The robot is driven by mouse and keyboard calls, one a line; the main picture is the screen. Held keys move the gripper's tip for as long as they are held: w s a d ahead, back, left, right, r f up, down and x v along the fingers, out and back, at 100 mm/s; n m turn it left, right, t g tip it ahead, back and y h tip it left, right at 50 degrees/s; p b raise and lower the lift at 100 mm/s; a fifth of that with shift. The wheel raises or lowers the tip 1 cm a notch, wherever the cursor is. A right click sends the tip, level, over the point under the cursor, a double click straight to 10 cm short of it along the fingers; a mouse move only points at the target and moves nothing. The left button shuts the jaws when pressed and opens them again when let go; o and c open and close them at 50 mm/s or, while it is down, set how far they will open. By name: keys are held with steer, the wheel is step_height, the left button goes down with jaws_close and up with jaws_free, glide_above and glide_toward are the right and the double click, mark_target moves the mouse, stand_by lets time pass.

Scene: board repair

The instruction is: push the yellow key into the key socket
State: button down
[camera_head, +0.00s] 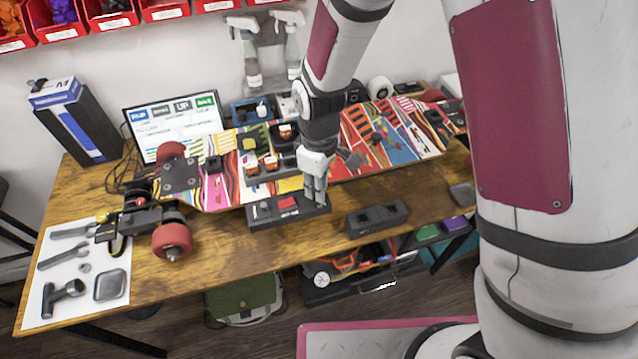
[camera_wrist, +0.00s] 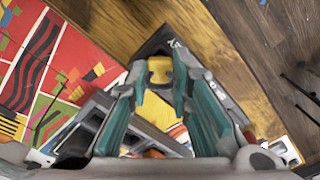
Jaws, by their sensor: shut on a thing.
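My gripper (camera_head: 317,197) points down at the right end of a dark block (camera_head: 262,216) with a red part on top, near the table's front edge. In the wrist view, its two teal-sided fingers (camera_wrist: 160,84) are closed on the yellow key (camera_wrist: 160,68), which shows between the fingertips. The key is over or at the dark block's corner (camera_wrist: 166,44); I cannot tell how deep it sits. The key socket is hidden under the key and fingers. In the head view the key is hidden by the gripper.
A second dark block (camera_head: 377,218) with recesses stands to the right. The colourful skateboard (camera_head: 220,182) lies behind, with small dark trays in front of my arm's left side. A white tool mat (camera_head: 75,270) is at left. Bare wood (camera_head: 240,262) lies in front.

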steer(key=shift+f, duration=0.5)
stand_by(0.4)
steer(key=c, duration=1.1)
jaws_free()
steer(key=shift+r+p, duration=0.6)
steer(key=shift+r, duration=1.05)
steer(key=shift+r+p, duration=1.2)
steer(key=shift+r, duration=1.75)
